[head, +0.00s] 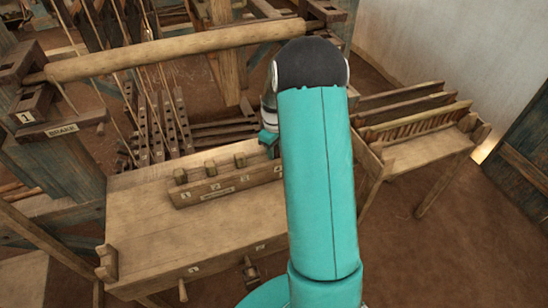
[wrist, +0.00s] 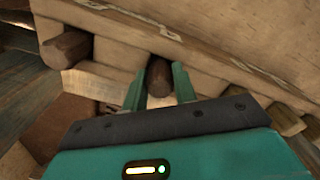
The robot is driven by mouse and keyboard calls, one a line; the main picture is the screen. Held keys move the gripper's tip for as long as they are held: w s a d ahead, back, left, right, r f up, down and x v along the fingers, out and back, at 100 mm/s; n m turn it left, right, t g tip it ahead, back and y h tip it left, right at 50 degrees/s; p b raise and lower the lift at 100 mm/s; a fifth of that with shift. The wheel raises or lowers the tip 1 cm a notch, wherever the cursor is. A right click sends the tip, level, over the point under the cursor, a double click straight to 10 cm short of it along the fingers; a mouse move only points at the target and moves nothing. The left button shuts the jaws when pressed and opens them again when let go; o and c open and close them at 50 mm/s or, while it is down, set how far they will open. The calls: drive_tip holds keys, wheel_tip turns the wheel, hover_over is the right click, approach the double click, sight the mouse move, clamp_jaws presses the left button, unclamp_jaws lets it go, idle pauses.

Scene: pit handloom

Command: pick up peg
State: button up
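A dark brown wooden peg (wrist: 159,78) sticks out from a pale wooden board between the two fingertips of my gripper (wrist: 160,88) in the wrist view. The fingers stand one on each side of it, with a narrow gap showing; I cannot tell whether either one touches. In the head view my gripper (head: 268,138) is at the right end of the numbered peg rack (head: 230,184), largely hidden by my arm. Several pegs stand along this rack, among them a left one (head: 180,175) and a middle one (head: 210,167). A second thick peg (wrist: 66,48) is left of my gripper in the wrist view.
The rack sits on a wooden bench (head: 150,235) with free room at its front left. A thick round beam (head: 170,50) crosses behind it. A slatted wooden stand (head: 420,150) is to the right, near a pale wall.

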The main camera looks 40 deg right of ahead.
drive_tip(key=shift+r, duration=0.15)
wheel_tip(320, 180, up, 18)
idle(0.7)
